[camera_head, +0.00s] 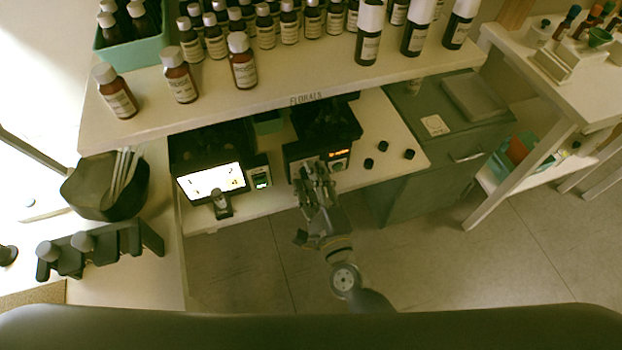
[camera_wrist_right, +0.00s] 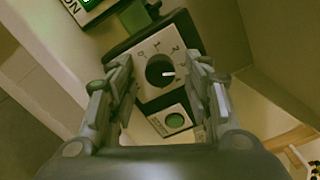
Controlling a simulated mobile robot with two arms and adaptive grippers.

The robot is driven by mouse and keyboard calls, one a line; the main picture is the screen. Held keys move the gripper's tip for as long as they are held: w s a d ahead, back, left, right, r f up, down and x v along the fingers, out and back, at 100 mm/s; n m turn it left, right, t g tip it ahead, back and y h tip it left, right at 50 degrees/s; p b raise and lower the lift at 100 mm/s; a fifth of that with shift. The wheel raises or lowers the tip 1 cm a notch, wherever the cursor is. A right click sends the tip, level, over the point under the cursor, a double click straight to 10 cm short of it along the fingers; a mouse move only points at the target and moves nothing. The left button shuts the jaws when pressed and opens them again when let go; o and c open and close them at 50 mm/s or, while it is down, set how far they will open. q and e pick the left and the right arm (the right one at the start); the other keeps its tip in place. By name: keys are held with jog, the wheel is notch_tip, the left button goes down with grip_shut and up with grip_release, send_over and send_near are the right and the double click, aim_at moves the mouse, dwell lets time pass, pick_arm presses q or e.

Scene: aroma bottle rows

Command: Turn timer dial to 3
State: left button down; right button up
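The timer dial (camera_wrist_right: 160,71) is a round black knob on a pale square panel (camera_wrist_right: 148,50) with small figures around it. Its white pointer mark is towards the picture's right; I cannot read surely which figure it meets. A green button (camera_wrist_right: 175,120) sits below the dial. My right gripper (camera_wrist_right: 162,68) is open, its fingers apart to the left and right of the dial in the right wrist view. Contact with the knob cannot be told. In the head view my right gripper (camera_head: 316,178) is at the front of a dark device with an orange display (camera_head: 338,154), hiding part of it. My left gripper is not in view.
A shelf (camera_head: 290,98) with several brown bottles overhangs the bench. A lit screen (camera_head: 211,182) and a small green-display unit (camera_head: 261,178) stand left of the device. Several black knobs (camera_head: 369,163) lie on the bench to its right. The floor in front is clear.

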jog(key=v, duration=1.2)
dwell(0.3)
